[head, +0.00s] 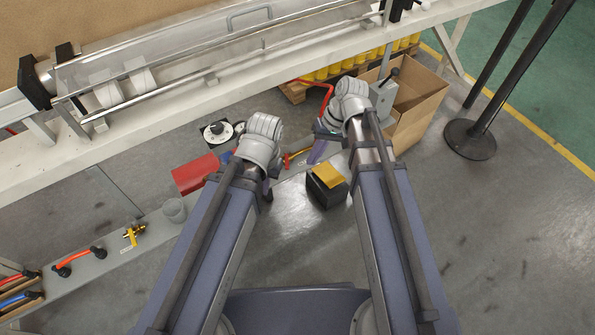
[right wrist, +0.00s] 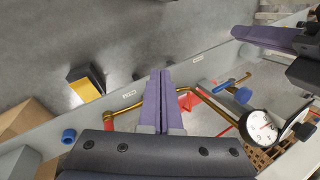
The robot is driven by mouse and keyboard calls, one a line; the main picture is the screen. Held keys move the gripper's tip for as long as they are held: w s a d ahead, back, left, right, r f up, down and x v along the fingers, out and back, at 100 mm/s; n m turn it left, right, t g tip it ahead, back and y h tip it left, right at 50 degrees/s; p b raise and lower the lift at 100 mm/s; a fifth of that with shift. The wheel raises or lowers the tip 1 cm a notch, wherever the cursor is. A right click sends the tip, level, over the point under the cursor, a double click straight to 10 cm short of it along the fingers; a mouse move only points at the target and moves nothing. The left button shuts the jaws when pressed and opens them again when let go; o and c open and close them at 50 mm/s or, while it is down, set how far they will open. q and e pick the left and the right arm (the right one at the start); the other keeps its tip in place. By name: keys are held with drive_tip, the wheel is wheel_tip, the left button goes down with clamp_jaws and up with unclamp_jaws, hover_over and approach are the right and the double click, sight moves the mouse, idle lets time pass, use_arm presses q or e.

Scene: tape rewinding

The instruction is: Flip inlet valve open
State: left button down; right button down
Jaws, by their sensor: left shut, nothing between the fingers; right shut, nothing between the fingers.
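My right gripper (right wrist: 160,73) is shut and empty, its two purple fingers pressed together in the right wrist view. Its fingertips appear over a brass pipe (right wrist: 122,110) on the grey bench. A red piece (right wrist: 195,99) shows by the pipe's bend; I cannot tell whether it is the inlet valve's handle. A brass fitting with blue ends (right wrist: 232,83) lies to the right of the bend. A round white gauge (right wrist: 260,128) stands at lower right. My left gripper (right wrist: 238,31) is shut and empty at upper right. In the head view, wrists hide much of both grippers.
A black box with a yellow top (head: 327,180) stands on the floor between my arms. A cardboard box (head: 418,100) is beyond my right wrist. A red box (head: 196,174) and a yellow valve (head: 133,235) are to the left. A white machine frame (head: 190,100) crosses behind.

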drive_tip(key=w+d+f+m+t+y+b, duration=0.1)
drive_tip(key=w+d+f+y+b, duration=0.4)
drive_tip(key=w+d+f+b, duration=0.1)
drive_tip(key=w+d+b, duration=0.1)
drive_tip(key=w+b, duration=0.1)
drive_tip(key=b, duration=0.1)
drive_tip(key=shift+w+d+f+m+t+b, duration=0.15)
drive_tip(key=shift+w+d+m+t+b, duration=0.1)
drive_tip(key=shift+m+t+b, duration=0.15)
drive_tip(key=shift+s, duration=0.1)
drive_tip(key=b, duration=0.7)
approach(287, 159)
drive_tip(key=s+a+f, duration=0.1)
drive_tip(key=a+f, duration=0.2)
drive_tip(key=f, duration=0.2)
drive_tip(key=shift+s+a+f, duration=0.15)
drive_tip(key=shift+a+f, duration=0.1)
drive_tip(key=shift+a, duration=0.05)
drive_tip(key=shift+a, duration=0.1)
